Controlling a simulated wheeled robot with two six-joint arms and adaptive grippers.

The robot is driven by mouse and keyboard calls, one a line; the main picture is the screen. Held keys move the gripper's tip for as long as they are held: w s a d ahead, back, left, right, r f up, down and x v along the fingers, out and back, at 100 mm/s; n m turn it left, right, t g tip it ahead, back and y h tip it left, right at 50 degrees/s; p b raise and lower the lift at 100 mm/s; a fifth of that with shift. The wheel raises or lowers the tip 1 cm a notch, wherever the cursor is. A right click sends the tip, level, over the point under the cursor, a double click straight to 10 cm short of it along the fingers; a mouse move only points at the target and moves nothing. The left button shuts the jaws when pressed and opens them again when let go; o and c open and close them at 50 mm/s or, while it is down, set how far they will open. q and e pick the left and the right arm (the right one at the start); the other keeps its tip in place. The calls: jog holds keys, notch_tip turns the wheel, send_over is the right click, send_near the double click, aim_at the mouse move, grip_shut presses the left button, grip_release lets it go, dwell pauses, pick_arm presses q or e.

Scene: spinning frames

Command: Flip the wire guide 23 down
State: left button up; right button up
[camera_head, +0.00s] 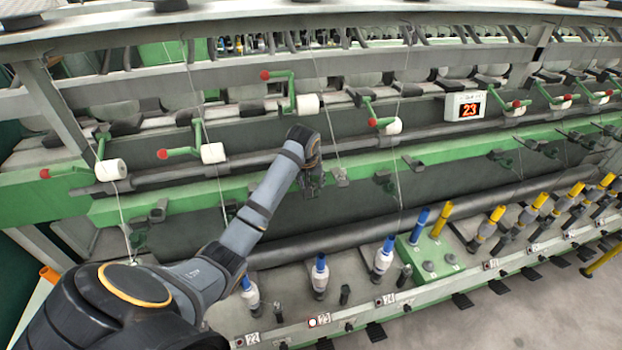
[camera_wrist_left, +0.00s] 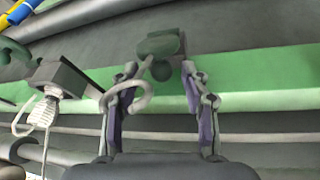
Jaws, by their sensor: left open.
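My left gripper (camera_head: 312,188) reaches over the lower green rail (camera_head: 235,191) at mid-picture, above the spindle (camera_head: 320,275) near the label 23 (camera_head: 323,319). In the left wrist view its fingers (camera_wrist_left: 160,82) are open. A small green-grey wire guide (camera_wrist_left: 162,47) lies ahead, between and just past the fingertips. A pale curled hook (camera_wrist_left: 130,97) shows at the left finger and partly overlaps it. I cannot tell whether they touch. In the head view the arm and gripper largely hide this guide. My right gripper is not in view.
A white display (camera_head: 465,106) reads 23. Another dark guide block (camera_wrist_left: 60,76) with a pale hook is left of the fingers in the wrist view. Red-tipped green levers with white rolls (camera_head: 307,104) line the rail above. Several bobbins, such as one (camera_head: 383,258), stand below.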

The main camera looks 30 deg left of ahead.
pick_arm(q)
jog(key=shift+s, duration=0.2)
jog(key=shift+s+r, duration=0.1)
jog(key=shift+c, duration=0.2)
jog(key=c, duration=0.5)
grip_shut()
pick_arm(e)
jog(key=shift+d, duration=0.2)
